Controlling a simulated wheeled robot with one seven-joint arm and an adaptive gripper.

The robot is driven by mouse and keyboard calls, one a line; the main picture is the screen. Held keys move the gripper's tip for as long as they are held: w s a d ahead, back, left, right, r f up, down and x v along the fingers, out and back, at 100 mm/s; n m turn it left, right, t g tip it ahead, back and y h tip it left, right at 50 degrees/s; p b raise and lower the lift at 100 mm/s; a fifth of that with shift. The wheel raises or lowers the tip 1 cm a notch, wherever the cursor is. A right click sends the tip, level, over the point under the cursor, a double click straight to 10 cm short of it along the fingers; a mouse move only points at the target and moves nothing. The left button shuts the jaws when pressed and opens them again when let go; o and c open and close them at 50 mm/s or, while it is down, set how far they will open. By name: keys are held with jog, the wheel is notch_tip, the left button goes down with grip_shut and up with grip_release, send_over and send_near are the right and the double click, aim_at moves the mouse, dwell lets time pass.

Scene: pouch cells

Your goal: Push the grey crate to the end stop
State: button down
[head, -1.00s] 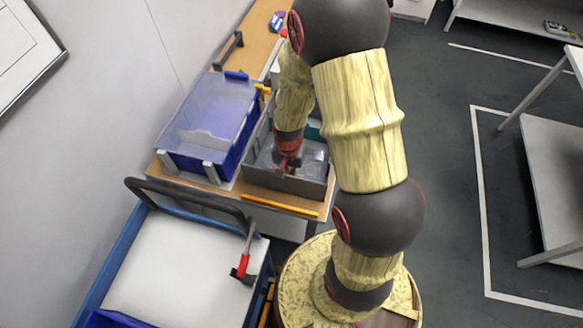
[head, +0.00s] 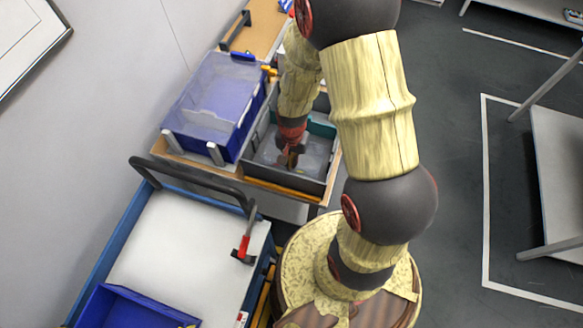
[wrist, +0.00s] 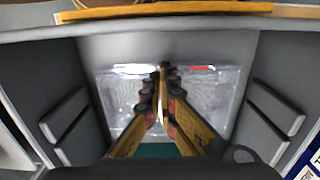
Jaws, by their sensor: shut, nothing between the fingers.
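The grey crate (head: 284,178) stands on the wooden table, with clear plastic pouches (head: 315,155) on its floor. A teal piece (head: 322,129) shows toward its far end. My gripper (head: 290,157) is shut and empty, reaching down inside the crate. In the wrist view its fingertips (wrist: 163,70) meet over the pouches, between the crate's side walls. A yellow bar (head: 283,191), apparently the end stop, lies along the table's near edge. In the wrist view the bar (wrist: 165,11) runs just beyond the crate's rim (wrist: 165,24). Whether they touch is unclear.
A blue bin with a clear lid (head: 212,95) stands close at the crate's left. A cart with a white top (head: 180,245), black handle and red-handled tool (head: 243,248) stands in front. Open floor lies to the right.

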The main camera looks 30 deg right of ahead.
notch_tip(320, 180, up, 10)
jog(key=p, duration=0.2)
jog(key=shift+s+a, duration=0.1)
jog(key=shift+a, duration=0.05)
